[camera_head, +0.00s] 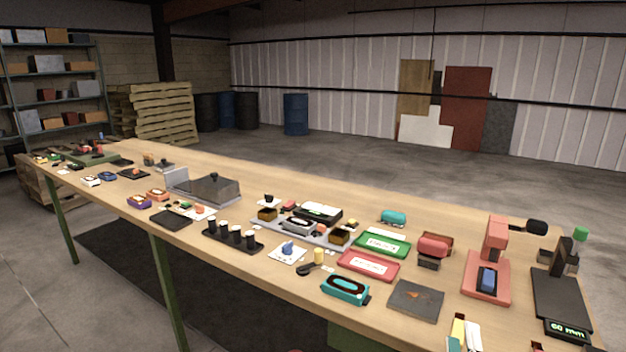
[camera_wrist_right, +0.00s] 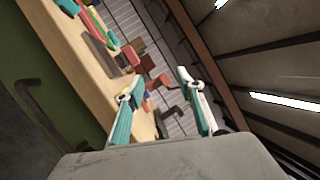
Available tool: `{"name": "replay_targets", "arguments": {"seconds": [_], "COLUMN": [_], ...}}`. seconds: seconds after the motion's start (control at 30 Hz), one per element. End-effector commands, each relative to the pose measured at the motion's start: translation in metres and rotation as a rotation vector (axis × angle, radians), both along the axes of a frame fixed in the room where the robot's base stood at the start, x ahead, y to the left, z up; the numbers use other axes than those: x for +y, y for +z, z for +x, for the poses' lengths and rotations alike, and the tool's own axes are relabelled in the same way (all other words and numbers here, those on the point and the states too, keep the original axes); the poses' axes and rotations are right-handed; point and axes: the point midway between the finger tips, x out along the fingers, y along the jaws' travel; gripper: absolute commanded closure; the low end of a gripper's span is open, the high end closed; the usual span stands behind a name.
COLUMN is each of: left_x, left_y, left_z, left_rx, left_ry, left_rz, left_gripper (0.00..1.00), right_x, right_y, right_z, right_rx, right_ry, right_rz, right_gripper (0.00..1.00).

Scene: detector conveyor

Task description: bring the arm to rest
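My right gripper (camera_wrist_right: 158,95) shows in the right wrist view. Its two teal-lined fingers are spread apart with nothing held between them. Past the fingers, the wooden table and several items on it appear strongly tilted. My left gripper is in neither view.
The long wooden table (camera_head: 330,190) carries many small items along its front half. Near its right end are a red press (camera_head: 487,275), a dark gauge reading 60 mm (camera_head: 560,300), a dark plate (camera_head: 416,300) and a teal device (camera_head: 345,289). The table's back strip is mostly clear.

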Motion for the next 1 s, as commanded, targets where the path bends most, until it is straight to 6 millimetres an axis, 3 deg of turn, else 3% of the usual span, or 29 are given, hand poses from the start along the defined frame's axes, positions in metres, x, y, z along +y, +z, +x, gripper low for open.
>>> {"name": "replay_targets", "arguments": {"seconds": [0.1,0.23,0.4,0.53,0.7,1.0], "left_x": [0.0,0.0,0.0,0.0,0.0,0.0], "left_y": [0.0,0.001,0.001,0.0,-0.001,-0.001], "left_z": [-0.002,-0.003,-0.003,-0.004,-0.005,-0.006], "left_rx": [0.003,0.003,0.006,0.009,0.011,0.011], "left_ry": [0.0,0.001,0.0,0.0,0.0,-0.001], "left_rz": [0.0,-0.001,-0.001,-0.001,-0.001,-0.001], "left_gripper": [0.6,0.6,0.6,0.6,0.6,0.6], "right_x": [0.047,0.086,0.098,0.087,0.072,0.068], "right_y": [-0.047,-0.123,-0.224,-0.282,-0.318,-0.325], "right_z": [-0.013,-0.039,-0.087,-0.124,-0.152,-0.157], "right_rx": [0.132,0.279,0.443,0.533,0.594,0.607], "right_ry": [0.101,0.234,0.412,0.526,0.611,0.628], "right_rz": [-0.47,-0.969,-1.498,-1.792,-2.0,-2.042], "right_gripper": [0.62,0.62,0.62,0.62,0.62,0.62]}}
